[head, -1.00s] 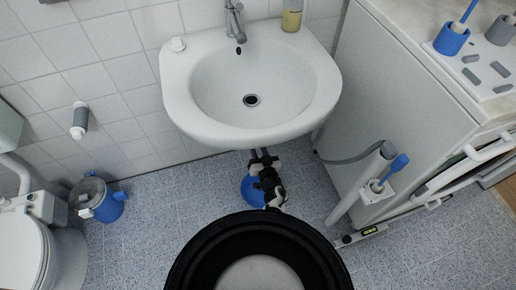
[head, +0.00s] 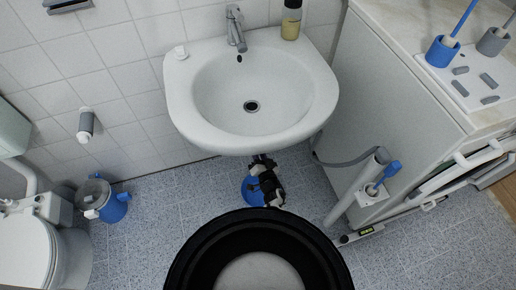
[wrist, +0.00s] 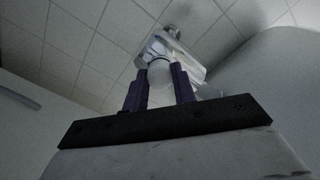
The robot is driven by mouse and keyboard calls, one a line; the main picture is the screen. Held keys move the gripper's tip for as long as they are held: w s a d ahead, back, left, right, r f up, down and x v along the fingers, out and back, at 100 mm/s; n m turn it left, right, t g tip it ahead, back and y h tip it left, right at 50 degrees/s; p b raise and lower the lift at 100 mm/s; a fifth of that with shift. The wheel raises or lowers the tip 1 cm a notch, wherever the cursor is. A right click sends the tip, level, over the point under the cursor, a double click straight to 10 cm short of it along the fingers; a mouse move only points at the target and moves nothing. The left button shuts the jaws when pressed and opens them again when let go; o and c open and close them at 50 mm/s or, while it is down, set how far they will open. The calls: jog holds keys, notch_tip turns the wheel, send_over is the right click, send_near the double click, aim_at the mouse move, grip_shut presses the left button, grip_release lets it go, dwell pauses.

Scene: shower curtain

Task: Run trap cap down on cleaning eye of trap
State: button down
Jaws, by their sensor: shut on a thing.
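In the wrist view my gripper (wrist: 160,72) points up beneath the basin, with its two dark purple fingers on either side of a white round piece, which looks like the trap cap (wrist: 160,88). The fingers are shut on it. Directly above is the pale trap (wrist: 182,58), close to the cap or touching it; I cannot tell whether the threads meet. The cleaning eye is hidden. In the head view the basin (head: 300,125) covers the trap, and only part of my dark arm shows below its front edge.
A blue bowl (head: 250,190) is on the floor under the basin, beside my arm.

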jog(key=shift+r, duration=0.1)
jog(key=shift+m+p, duration=1.35)
jog(key=shift+m, duration=1.05)
jog(key=shift+m+p, duration=0.95)
jog(key=shift+m, duration=1.55)
